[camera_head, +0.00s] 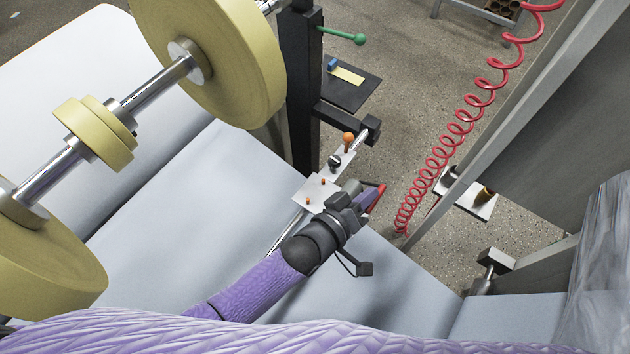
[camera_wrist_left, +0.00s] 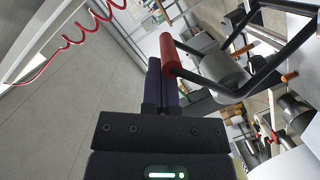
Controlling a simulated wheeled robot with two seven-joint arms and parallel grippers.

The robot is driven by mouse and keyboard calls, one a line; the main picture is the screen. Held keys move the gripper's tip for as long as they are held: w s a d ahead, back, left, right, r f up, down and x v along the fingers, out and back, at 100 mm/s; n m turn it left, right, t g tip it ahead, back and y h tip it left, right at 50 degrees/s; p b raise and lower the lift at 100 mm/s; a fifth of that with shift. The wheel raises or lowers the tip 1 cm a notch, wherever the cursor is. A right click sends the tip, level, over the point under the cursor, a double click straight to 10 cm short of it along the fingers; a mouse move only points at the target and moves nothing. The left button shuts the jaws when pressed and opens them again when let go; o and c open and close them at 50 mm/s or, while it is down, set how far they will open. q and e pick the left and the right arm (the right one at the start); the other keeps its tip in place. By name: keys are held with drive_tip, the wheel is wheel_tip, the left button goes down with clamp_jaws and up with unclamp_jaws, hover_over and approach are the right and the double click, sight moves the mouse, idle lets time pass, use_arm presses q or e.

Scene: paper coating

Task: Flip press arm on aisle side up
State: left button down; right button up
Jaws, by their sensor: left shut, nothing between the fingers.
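The press arm has a red handle (camera_wrist_left: 169,54) on a black bent frame, which runs beside a grey cylinder (camera_wrist_left: 222,70) in the left wrist view. My wrist hides part of the press arm in the head view. My right gripper is not in view.
A metal plate (camera_head: 317,191) with orange knobs lies beside my left wrist. A black post (camera_head: 300,90) with a green lever (camera_head: 345,36) stands behind it. A coiled red hose (camera_head: 440,150) hangs to the right. Large yellow rolls (camera_head: 215,60) are at the left.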

use_arm(q)
drive_tip(key=shift+s+d+f, duration=0.1)
drive_tip(key=shift+s+d, duration=0.1)
drive_tip(key=shift+d, duration=0.1)
drive_tip(key=shift+s+d, duration=0.1)
drive_tip(key=shift+d, duration=0.1)
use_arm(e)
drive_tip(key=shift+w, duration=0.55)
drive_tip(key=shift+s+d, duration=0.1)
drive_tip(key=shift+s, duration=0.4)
